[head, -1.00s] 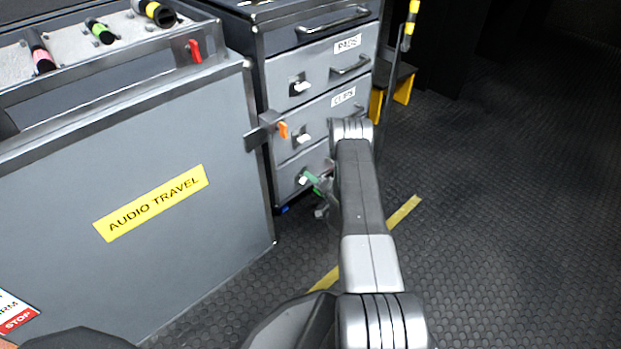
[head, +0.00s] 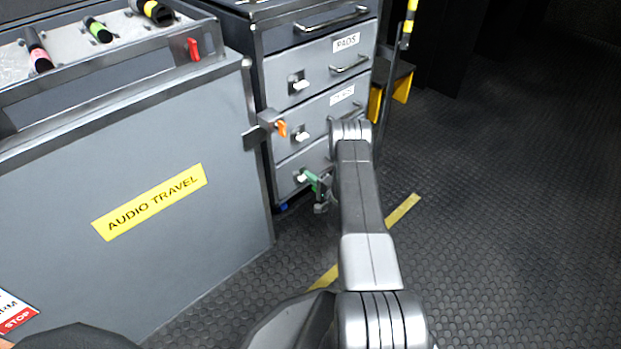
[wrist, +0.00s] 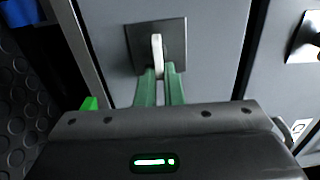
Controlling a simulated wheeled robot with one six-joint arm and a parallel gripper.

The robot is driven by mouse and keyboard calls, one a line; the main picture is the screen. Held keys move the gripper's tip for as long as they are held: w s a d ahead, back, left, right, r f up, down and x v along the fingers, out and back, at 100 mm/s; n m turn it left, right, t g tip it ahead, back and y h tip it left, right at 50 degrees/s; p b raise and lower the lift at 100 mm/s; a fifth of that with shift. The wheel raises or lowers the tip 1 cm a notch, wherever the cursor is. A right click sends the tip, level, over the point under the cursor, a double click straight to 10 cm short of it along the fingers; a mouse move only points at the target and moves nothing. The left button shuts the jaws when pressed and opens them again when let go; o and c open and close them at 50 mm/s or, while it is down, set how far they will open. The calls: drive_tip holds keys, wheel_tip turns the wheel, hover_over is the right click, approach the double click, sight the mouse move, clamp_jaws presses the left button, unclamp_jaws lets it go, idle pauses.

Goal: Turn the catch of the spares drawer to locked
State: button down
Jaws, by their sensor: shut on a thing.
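The lowest drawer (head: 287,178) of the grey drawer cabinet carries a small white catch (head: 301,178) on a dark square plate. My arm hides much of this drawer, and I see no label on it. In the wrist view the white catch (wrist: 157,52) points along the line of my fingers, its lower end between them. My gripper (head: 313,183) has green fingers, which also show in the wrist view (wrist: 160,74). They are shut on the catch, close in front of the drawer face.
Two drawers above, the upper labelled PADS (head: 347,42), have similar white catches. A yellow-edged step (head: 402,88) stands behind. The floor on the right is clear.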

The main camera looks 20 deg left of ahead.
drive_tip(key=shift+f, duration=0.1)
drive_tip(key=c, duration=1.6)
unclamp_jaws()
drive_tip(key=shift+o, duration=0.2)
drive_tip(key=p+v, duration=0.4)
drive_tip(key=v, duration=0.9)
drive_tip(key=shift+s+d, duration=0.25)
drive_tip(key=shift+d, duration=0.1)
drive_tip(key=b+x, duration=0.4)
drive_tip(key=x, duration=1)
drive_tip(key=shift+d, duration=0.1)
